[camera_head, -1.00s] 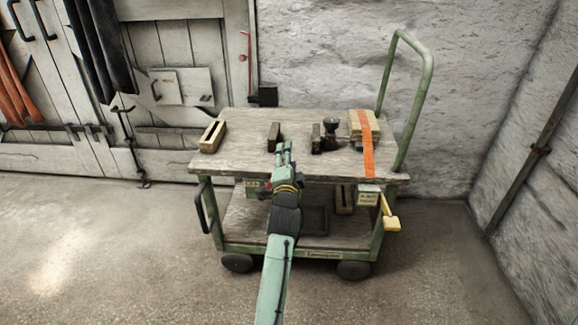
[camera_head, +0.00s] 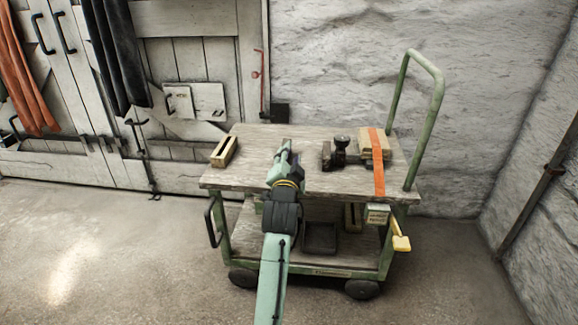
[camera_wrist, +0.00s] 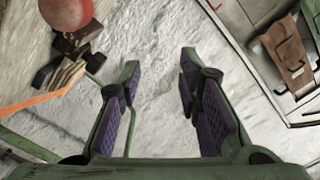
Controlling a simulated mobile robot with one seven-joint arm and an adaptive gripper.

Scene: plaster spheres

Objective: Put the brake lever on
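The yellow brake lever (camera_head: 401,243) hangs at the cart's lower right front, tilted outward below a small labelled box (camera_head: 378,214) on the cart edge. I cannot make out its pivot. It is not seen in the wrist view. My gripper (camera_head: 285,153) is over the cart's wooden top, left of and well above the lever, not touching it. In the wrist view my gripper (camera_wrist: 160,68) has its two purple-padded fingers apart with nothing between them.
The cart top (camera_head: 255,150) carries a slotted wooden block (camera_head: 224,151), a dark block (camera_head: 326,156), a dark funnel-topped thing (camera_head: 341,145) and strapped boards (camera_head: 374,145). A green handle (camera_head: 436,105) rises at right. Floor (camera_head: 150,270) in front is clear.

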